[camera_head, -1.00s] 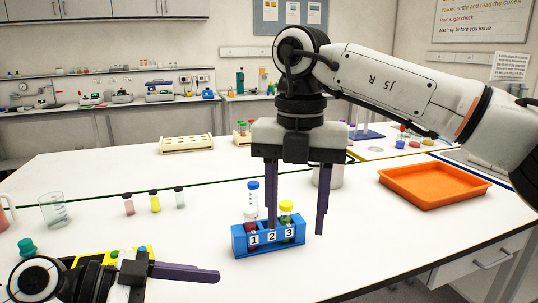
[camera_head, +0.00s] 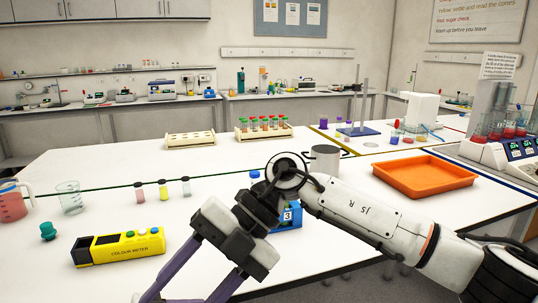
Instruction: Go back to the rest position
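My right gripper (camera_head: 182,292) hangs low at the bottom of the head view, pointing down and left. Its two purple fingers are spread apart with nothing between them, and their tips reach the lower picture edge. The blue numbered rack (camera_head: 288,220) stands on the white table behind my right arm. Only its right part with the label 3 shows; the tubes in it are mostly hidden. A small dark blue cap (camera_head: 254,174) shows just left of the arm's joint. My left gripper is not in view.
A yellow colour meter (camera_head: 118,248) lies left of my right gripper. Several small vials (camera_head: 163,192), a beaker (camera_head: 70,198) and a jug (camera_head: 12,203) stand behind it. An orange tray (camera_head: 424,177) is at right, and a metal pot (camera_head: 325,158) is behind my arm.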

